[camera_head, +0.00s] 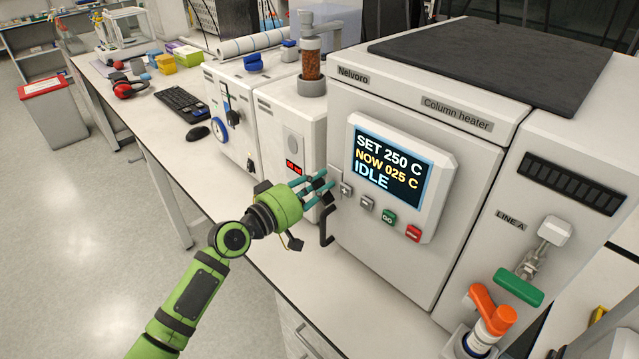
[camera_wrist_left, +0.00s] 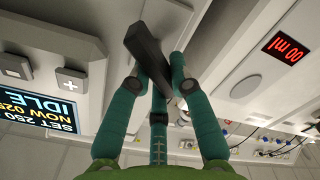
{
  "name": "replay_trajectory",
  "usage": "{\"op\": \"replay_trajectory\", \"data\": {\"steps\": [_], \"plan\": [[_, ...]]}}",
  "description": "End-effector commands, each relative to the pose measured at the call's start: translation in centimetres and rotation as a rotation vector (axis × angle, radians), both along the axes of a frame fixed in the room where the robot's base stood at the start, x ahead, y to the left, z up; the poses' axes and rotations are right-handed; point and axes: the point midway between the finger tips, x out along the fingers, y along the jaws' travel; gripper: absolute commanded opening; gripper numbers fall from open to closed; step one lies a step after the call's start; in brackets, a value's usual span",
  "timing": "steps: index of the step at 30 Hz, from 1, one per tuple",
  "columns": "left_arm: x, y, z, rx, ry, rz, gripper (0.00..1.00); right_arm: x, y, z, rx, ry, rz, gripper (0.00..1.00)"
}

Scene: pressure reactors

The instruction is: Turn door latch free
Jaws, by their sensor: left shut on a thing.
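The door latch (camera_head: 326,228) is a black handle on the left front edge of the column heater (camera_head: 432,190). Its lower part hangs below the fingers and bends at the bottom. My left gripper (camera_head: 325,188) reaches it from the left, with its teal fingers closed around its upper part. In the left wrist view the latch (camera_wrist_left: 147,52) is a dark bar that runs at a slant between the fingers of the left gripper (camera_wrist_left: 160,85). The fingers hide part of the latch. My right gripper is not in view.
The heater screen (camera_head: 388,168) reads SET 250 C, NOW 025 C, IDLE. Buttons (camera_head: 388,217) sit below it, close to the fingers. A white unit with a red display (camera_head: 293,167) stands to the left. LINE A valves (camera_head: 518,288) are at the right. Bench front is clear.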

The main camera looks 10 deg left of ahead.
Motion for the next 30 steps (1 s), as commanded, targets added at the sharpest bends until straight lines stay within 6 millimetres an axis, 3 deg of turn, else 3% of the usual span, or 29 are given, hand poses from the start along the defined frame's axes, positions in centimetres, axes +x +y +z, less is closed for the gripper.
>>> {"op": "replay_trajectory", "data": {"steps": [15, 30], "plan": [[0.25, 0.38, -0.53, -0.351, 0.234, 0.0, 0.0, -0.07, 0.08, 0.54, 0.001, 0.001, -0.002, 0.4], [0.31, 0.47, -0.75, -0.467, 0.311, 0.0, 0.0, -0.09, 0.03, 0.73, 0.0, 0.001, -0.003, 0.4]]}}
